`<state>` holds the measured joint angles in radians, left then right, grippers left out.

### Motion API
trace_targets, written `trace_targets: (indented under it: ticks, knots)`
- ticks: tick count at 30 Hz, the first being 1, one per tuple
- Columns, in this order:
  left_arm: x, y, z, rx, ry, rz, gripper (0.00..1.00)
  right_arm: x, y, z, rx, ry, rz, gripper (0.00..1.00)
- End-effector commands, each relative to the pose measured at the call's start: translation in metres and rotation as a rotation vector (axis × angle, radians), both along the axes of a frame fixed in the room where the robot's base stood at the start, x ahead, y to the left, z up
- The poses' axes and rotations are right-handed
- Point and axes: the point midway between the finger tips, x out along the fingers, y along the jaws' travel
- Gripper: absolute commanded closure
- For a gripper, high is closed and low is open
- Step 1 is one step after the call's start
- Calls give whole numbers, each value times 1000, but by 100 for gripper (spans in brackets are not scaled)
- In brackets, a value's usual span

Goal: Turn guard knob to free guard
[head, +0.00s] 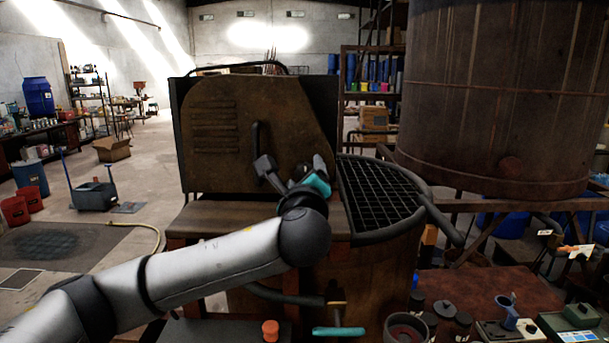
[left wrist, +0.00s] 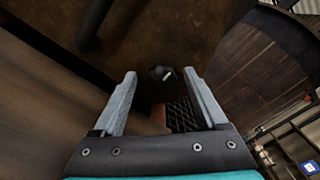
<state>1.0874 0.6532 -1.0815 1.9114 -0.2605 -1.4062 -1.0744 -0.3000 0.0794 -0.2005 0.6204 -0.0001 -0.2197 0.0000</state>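The guard (head: 265,115) is a large brown, worn panel with louvres and a rounded right shoulder, standing upright on the vat. The guard knob (left wrist: 158,74) is round and black with a white mark; in the left wrist view it lies between and just beyond my fingertips. I cannot make it out in the head view, where my gripper is in front. My left gripper (head: 291,166) is in front of the guard's lower right; it also shows in the left wrist view (left wrist: 162,76), fingers apart, with nothing visibly held. My right gripper is not in view.
A black grille (head: 383,195) with a thick rim lies right of the guard. A dark bar handle (head: 257,140) stands on the guard beside my gripper. A big rusty tank (head: 500,90) hangs at upper right. A teal-handled valve (head: 338,331) is low in front.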

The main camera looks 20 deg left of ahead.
Motion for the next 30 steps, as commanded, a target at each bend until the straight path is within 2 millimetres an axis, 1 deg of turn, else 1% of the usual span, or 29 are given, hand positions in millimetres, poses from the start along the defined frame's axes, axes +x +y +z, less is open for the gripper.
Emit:
trace_targets:
  ticks: [1, 2, 19, 25, 30]
  knots:
    - [0, 0, 0, 0, 0, 0, 32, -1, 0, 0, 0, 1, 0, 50]
    - [0, 0, 0, 0, 0, 0, 35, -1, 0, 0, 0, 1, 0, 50]
    - [0, 0, 0, 0, 1, 1, 99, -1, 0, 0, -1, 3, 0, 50]
    - [0, 0, 0, -4, 0, 1, 100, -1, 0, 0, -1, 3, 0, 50]
    - [0, 0, -1, -40, -11, 1, 100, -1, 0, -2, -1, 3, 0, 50]
